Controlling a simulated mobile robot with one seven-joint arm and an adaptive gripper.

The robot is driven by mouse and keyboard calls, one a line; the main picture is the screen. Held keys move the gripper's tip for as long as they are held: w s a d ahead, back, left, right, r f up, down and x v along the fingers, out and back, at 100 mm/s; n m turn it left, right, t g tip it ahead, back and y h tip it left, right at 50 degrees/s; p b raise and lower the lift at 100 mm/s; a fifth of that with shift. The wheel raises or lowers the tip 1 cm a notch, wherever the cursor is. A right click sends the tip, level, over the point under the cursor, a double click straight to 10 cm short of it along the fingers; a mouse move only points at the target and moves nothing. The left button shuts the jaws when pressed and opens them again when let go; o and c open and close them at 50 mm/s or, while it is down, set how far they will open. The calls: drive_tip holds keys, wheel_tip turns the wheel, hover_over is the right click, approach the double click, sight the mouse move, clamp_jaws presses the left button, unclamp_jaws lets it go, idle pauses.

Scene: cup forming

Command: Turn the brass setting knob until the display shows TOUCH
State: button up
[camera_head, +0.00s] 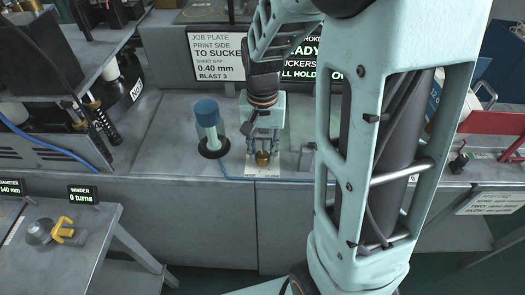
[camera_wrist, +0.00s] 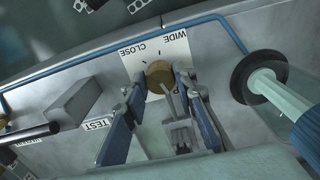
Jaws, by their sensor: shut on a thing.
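In the wrist view the knob (camera_wrist: 158,74) is between the two fingers of my gripper (camera_wrist: 160,83), with CLOSE on one side and WIDE on the other. My gripper (camera_head: 262,148) is shut on the knob. A dark display (camera_head: 302,48) behind my arm shows green and white text, including parts of READY, SUCKERS and HOLD. My arm hides much of it, and I cannot read TOUCH on it.
A blue-topped handle (camera_head: 207,118) stands in a black ring left of my gripper. A blue hose (camera_head: 290,181) runs along the bench edge. A grey block (camera_wrist: 80,103) and a TEST label (camera_wrist: 97,124) are beside the knob. A white job plate (camera_head: 220,58) stands behind, giving SHEET GAP 0.40 mm.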

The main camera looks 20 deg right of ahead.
sight(262, 155)
idle(0.3)
drive_tip(key=o, duration=1.2)
drive_tip(key=shift+c, duration=0.2)
drive_tip(key=shift+r, duration=0.1)
wheel_tip(262, 155, up, 12)
